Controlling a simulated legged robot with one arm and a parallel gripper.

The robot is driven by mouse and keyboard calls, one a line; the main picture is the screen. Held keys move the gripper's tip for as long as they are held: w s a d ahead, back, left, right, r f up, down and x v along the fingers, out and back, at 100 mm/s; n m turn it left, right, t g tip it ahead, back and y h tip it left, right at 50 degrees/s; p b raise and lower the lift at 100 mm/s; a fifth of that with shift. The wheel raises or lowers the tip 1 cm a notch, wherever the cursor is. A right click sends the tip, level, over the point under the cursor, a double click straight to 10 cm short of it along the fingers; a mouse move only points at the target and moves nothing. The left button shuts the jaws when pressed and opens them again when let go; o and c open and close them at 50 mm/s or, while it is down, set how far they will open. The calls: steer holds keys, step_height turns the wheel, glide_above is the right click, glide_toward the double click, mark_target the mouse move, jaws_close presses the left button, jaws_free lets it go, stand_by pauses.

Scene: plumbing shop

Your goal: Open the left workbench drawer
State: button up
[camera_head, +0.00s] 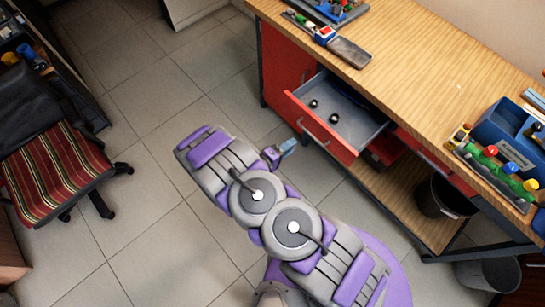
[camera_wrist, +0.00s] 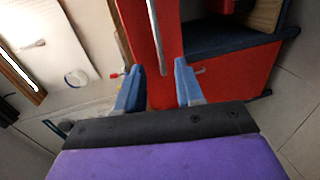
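The left drawer (camera_head: 349,112) of the wooden-topped workbench (camera_head: 420,60) stands pulled out, with its grey inside showing in the head view. Its red front carries a silver bar handle (camera_head: 313,133). My gripper (camera_head: 287,147) is beside the drawer front, close to the handle. In the wrist view my gripper (camera_wrist: 158,72) is open, with blue fingers apart. The red drawer front (camera_wrist: 140,45) and the lower end of the handle (camera_wrist: 155,35) show between and beyond the fingers. I cannot tell whether the fingers touch the handle.
Small round dark items (camera_head: 333,118) lie in the drawer. A second red drawer (camera_head: 435,160) is to its right, above a black bin (camera_head: 445,195). Tools and a blue toolbox (camera_head: 505,130) are on the bench. A striped chair (camera_head: 55,170) stands left; tiled floor between is clear.

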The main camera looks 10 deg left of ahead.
steer(key=v, duration=0.8)
stand_by(0.4)
